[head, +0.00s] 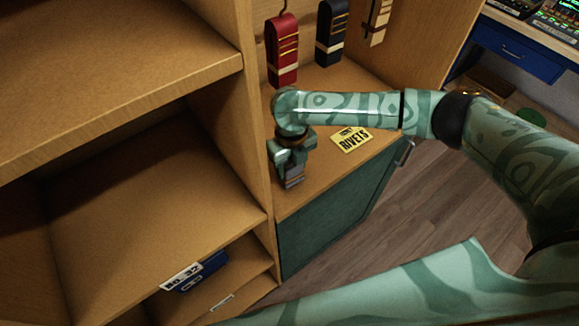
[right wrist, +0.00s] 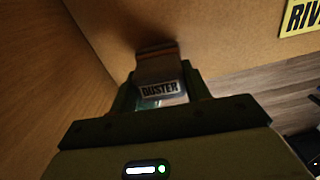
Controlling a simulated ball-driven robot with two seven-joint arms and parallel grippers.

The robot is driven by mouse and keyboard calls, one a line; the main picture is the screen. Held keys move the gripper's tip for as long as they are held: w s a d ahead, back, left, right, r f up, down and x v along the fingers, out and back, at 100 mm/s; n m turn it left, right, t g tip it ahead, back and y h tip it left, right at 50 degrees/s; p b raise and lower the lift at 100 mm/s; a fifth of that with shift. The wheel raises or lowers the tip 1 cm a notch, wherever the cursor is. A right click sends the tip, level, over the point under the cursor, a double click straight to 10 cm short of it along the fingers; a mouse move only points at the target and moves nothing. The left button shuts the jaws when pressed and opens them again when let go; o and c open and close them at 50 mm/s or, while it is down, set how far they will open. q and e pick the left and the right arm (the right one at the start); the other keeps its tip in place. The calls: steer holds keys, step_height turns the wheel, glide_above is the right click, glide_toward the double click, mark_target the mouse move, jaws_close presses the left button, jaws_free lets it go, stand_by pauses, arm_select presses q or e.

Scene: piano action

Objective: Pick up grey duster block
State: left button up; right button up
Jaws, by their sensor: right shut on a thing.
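The grey duster block (right wrist: 158,70) shows in the right wrist view, with a "DUSTER" label and a brownish band at its far end. My right gripper (right wrist: 160,92) is shut on it, one finger on each side. In the head view the block (head: 293,178) is a small grey piece below my right gripper (head: 288,160), over the wooden counter top (head: 330,170) near its left end. I cannot tell whether the block touches the counter. The fingers hide part of it. My left gripper is not in view.
A yellow "RIVETS" card (head: 352,139) lies on the counter to the right. Red (head: 283,48), dark blue (head: 331,32) and cream (head: 379,20) strap-like items hang behind. A wooden shelf wall (head: 250,120) stands close on the left. A blue labelled box (head: 205,270) sits on a lower shelf.

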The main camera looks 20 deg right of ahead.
step_height(320, 180, up, 6)
steer(key=shift+r+p, duration=0.1)
steer(key=shift+p, duration=0.55)
steer(key=d+b, duration=0.1)
steer(key=d, duration=1.8)
steer(key=shift+s+d, duration=0.3)
steer(key=shift+s, duration=0.15)
steer(key=shift+o, duration=0.8)
